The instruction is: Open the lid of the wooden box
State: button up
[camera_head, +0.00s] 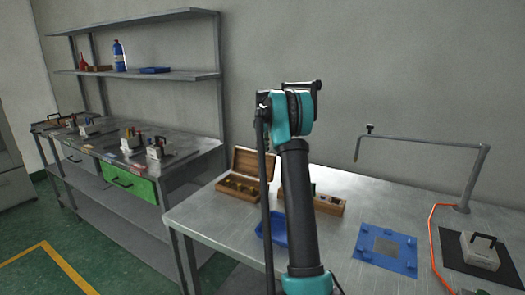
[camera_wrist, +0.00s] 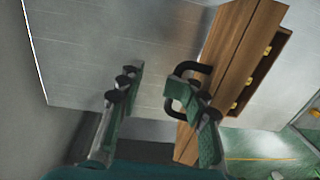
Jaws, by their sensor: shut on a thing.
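The wooden box (camera_head: 228,196) stands at the table's left back edge in the head view, its lid (camera_head: 254,164) raised upright and small yellowish pieces showing inside. In the wrist view the wooden box (camera_wrist: 262,66) runs slanting along the right, with several gold-coloured pieces along it. A dark curved handle (camera_wrist: 188,68) is on its near wooden face. My gripper (camera_wrist: 158,102) is at this handle, its right finger overlapping it. The left finger stands apart over grey surface; the contact itself is partly hidden. The gripper is out of sight in the head view.
A second wooden box (camera_head: 328,205) with small pieces is partly behind my arm. A blue tray (camera_head: 272,230), a blue mat (camera_head: 385,262) and a grey block with a handle (camera_head: 479,252) lie on the table (camera_head: 215,233). A bent metal stand (camera_head: 470,185) rises at the right.

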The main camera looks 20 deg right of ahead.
jog(key=shift+a+r, duration=0.1)
jog(key=shift+a, duration=0.05)
notch_tip(320, 180, up, 12)
jog(key=shift+w+d, duration=0.25)
jog(key=shift+d, duration=0.05)
dwell(0.5)
